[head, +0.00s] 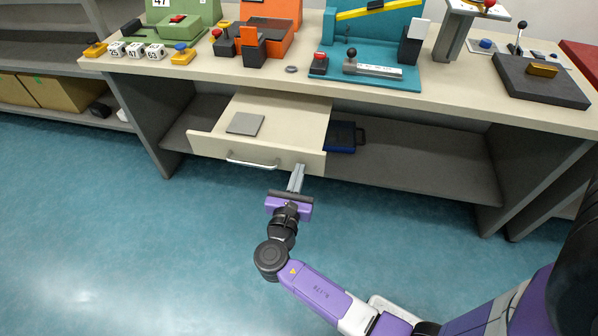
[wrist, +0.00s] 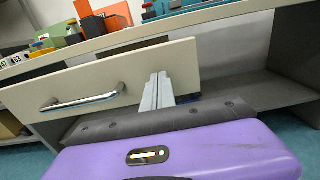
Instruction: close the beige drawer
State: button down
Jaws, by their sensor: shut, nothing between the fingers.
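The beige drawer (head: 306,161) hangs open under the workbench, pulled out toward me, with a flat grey plate (head: 245,123) lying inside it. Its front panel (wrist: 110,75) fills the left and middle of the wrist view, with a curved metal handle (wrist: 83,101) on it. My gripper (head: 298,171) is shut and empty, at the right part of the drawer front, to the right of the handle. In the wrist view its fingertips (wrist: 158,78) overlap the panel; I cannot tell for sure whether they touch it.
The beige bench top (head: 290,83) carries an orange device (head: 268,35), a teal device (head: 372,50), a green device and a dark block with a lever. A blue case (head: 343,138) lies on the shelf right of the drawer. The floor in front is clear.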

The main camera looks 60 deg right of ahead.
aim_at(315, 122)
jog(key=shift+w+d, duration=0.1)
jog(key=shift+d, duration=0.2)
jog(key=b+x, duration=0.4)
jog(key=x, duration=1.9)
jog(key=shift+w+d+f, duration=0.1)
jog(key=shift+d+f, duration=0.05)
jog(key=shift+d, duration=0.2)
jog(key=shift+w+d, duration=0.15)
jog(key=shift+d, duration=0.25)
jog(key=shift+d+r, duration=0.15)
jog(key=shift+r, duration=0.05)
